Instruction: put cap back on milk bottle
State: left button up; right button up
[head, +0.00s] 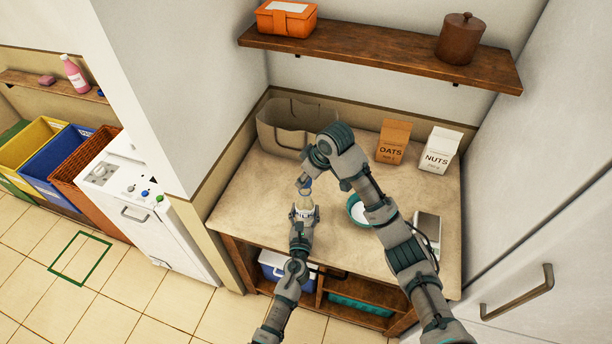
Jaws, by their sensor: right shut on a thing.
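The milk bottle (306,203), small and pale, is near the counter's front edge, its lower part hidden by my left gripper. My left gripper (303,214) has its fingers around the bottle; whether they press on it is too small to tell. My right gripper (306,184) reaches down from above, just over the bottle's top. It is shut on a small bluish thing, seemingly the cap (307,181), mostly hidden by the fingers. I cannot tell whether the cap touches the bottle's neck.
The counter (244,200) holds a grey-beige bin (282,128), an oats box (393,142), a nuts carton (440,150), a teal-rimmed bowl (357,211) beside my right arm, and a pale flat device (427,229). A wooden shelf (380,57) hangs above. The counter's left part is clear.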

aim_at(307, 184)
jog(key=shift+f, duration=0.1)
jog(key=shift+f, duration=0.8)
jog(key=shift+f, duration=0.6)
